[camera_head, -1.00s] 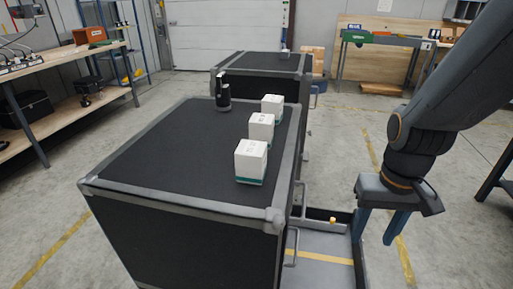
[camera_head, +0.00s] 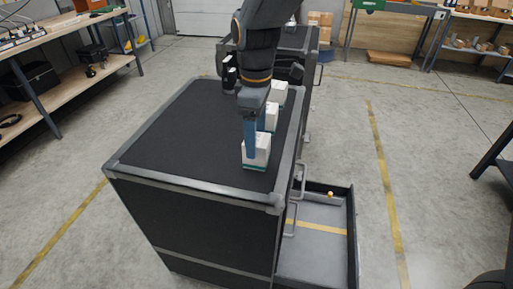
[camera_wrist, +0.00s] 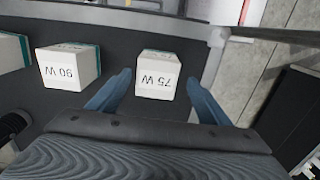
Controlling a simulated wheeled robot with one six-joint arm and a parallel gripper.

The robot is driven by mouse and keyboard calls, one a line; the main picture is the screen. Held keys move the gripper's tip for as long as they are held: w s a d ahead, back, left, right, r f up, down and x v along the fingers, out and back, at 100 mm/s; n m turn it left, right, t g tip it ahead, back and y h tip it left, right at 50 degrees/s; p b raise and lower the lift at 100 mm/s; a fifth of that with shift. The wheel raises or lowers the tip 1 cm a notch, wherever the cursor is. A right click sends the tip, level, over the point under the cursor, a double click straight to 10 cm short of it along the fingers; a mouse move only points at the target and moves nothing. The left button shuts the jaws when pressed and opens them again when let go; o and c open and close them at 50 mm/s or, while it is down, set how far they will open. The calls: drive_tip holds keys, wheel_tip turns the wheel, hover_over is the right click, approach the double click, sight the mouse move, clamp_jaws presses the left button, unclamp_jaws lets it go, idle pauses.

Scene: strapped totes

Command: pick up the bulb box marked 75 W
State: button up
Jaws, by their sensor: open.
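The box marked 75 W (camera_wrist: 156,76) is white with a teal base, its label upside down in the wrist view. It lies between and just ahead of the two blue fingers of my gripper (camera_wrist: 160,82), with a gap to each. In the head view it appears to be the nearest box (camera_head: 262,150) on the dark tote top (camera_head: 195,130). There my gripper (camera_head: 256,142) points down at it, and one finger hides its left part. My gripper is open, and the box rests on the tote.
A similar box (camera_wrist: 69,64), labelled apparently 60 W or 90 W, stands left in the wrist view, with part of a third box (camera_wrist: 12,52) beyond. A black object (camera_head: 229,74) stands at the tote's far end. An open drawer (camera_head: 322,255) juts out at right.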

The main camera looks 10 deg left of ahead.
drive_tip(key=shift+w+f+p, duration=0.15)
drive_tip(key=shift+f+p, duration=0.45)
drive_tip(key=shift+f, duration=1)
drive_tip(key=shift+w+f+p, duration=0.1)
drive_tip(key=shift+f+p, duration=0.5)
drive_tip(key=shift+f, duration=1)
drive_tip(key=c, duration=1.2)
drive_tip(key=shift+r, duration=0.1)
